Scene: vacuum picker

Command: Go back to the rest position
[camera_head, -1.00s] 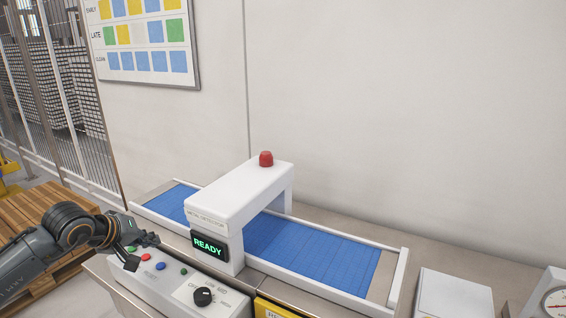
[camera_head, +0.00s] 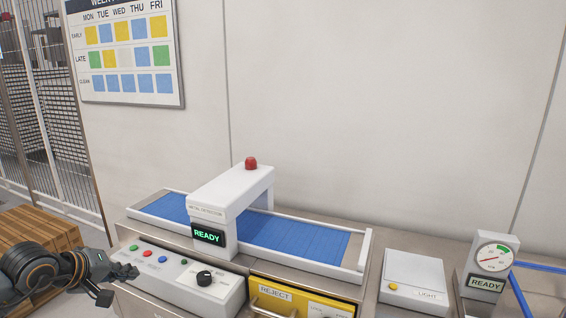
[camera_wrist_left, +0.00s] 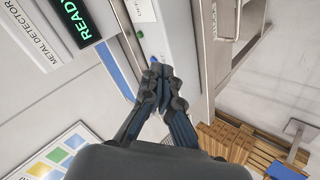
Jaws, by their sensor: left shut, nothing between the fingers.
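My left gripper (camera_head: 122,285) is at the lower left of the head view, by the left end of the white control panel (camera_head: 222,292). Its fingers are together and empty; they also show shut in the left wrist view (camera_wrist_left: 160,72), over the panel near a blue button (camera_wrist_left: 153,60). I cannot tell whether the fingertips touch the panel. The panel has green, red and blue buttons and a black knob (camera_head: 204,278). Behind it stands the metal detector (camera_head: 228,195), with a green READY display (camera_head: 208,234) over a blue belt (camera_head: 300,238). My right gripper is not in view.
A yellow REJECT drawer (camera_head: 290,298) is right of the panel. Further right are a white LIGHT box (camera_head: 415,275) and a gauge unit (camera_head: 490,265) reading READY. Wooden pallets (camera_head: 40,232) and a mesh fence (camera_head: 50,140) are at the left. A schedule board (camera_head: 125,50) hangs on the wall.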

